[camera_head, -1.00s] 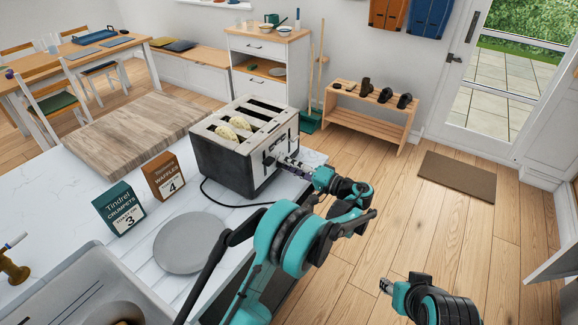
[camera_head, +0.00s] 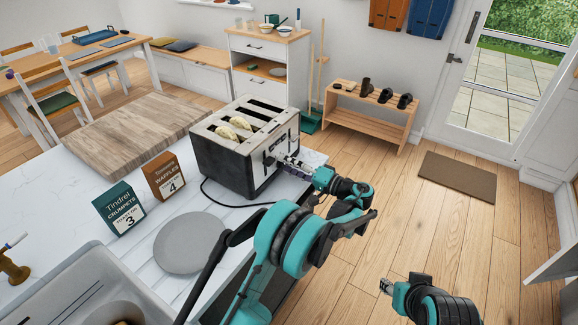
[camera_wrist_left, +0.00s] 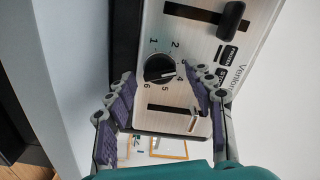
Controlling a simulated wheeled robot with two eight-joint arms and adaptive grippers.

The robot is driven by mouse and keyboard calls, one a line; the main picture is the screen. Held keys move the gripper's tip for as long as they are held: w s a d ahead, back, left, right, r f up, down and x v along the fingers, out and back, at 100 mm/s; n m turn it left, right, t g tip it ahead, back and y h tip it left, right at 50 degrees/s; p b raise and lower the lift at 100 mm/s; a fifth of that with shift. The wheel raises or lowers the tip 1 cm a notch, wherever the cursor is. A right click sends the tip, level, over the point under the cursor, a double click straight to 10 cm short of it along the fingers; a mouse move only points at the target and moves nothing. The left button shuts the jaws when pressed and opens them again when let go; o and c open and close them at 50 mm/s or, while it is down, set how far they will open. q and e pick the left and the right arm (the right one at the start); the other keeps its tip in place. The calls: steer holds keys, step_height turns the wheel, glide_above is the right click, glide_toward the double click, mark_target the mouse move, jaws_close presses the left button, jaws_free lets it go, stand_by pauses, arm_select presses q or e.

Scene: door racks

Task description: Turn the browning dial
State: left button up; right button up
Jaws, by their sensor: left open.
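The toaster (camera_head: 226,156) stands on the counter with its control panel facing right, and pale round crumpets (camera_head: 240,123) sit in its slots. In the left wrist view the black browning dial (camera_wrist_left: 159,69) has numbers around it, and its white pointer is near 4. A black lever (camera_wrist_left: 231,18) and buttons (camera_wrist_left: 227,53) are beside it.
A green crumpets box (camera_head: 119,209) and a brown waffles box (camera_head: 165,177) stand left of the toaster. A grey plate (camera_head: 190,243) lies in front, with a black cord (camera_head: 225,203) near it. A wooden board (camera_head: 138,132) lies behind the boxes.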

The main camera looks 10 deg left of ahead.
arm_select(q)
steer(key=v, duration=1.2)
steer(key=shift+f, duration=0.1)
